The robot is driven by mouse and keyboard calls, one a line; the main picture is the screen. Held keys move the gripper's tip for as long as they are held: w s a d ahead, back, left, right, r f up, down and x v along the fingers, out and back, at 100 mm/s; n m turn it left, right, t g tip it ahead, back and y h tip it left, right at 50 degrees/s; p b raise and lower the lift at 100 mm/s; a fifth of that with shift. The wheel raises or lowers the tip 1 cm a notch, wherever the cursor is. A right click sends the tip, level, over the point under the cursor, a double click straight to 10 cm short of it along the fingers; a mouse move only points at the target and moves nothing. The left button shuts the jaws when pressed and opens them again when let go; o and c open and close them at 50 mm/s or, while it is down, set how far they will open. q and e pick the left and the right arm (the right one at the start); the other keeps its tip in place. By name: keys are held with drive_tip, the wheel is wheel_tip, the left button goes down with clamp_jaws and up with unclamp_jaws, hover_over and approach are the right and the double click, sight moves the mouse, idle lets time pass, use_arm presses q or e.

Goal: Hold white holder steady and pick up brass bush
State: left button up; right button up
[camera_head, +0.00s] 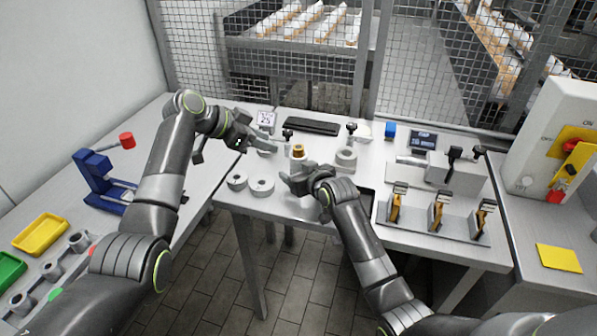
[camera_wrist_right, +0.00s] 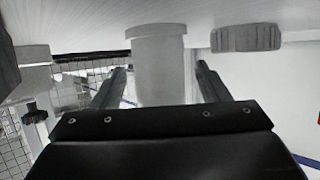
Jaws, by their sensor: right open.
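The white holder (camera_head: 298,164) stands on the middle table, and the brass bush (camera_head: 298,150) shows at its top. My left gripper (camera_head: 235,152) is to the left of the holder, its fingers spread, with one finger pointing toward the holder and apart from it. My right gripper (camera_head: 303,184) is just in front of the holder and open. In the right wrist view, a pale cylinder (camera_wrist_right: 158,65), apparently the holder, shows between the two spread fingers of my right gripper (camera_wrist_right: 160,74). I cannot tell whether they touch it. The bush does not show there.
Grey rings (camera_head: 262,187) lie at the table's front left. A rack with orange-brown tools (camera_head: 437,217) stands at the right. A blue press (camera_head: 103,180) is on the left table.

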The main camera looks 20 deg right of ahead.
drive_tip(key=shift+w, duration=0.1)
drive_tip(key=c, duration=1.1)
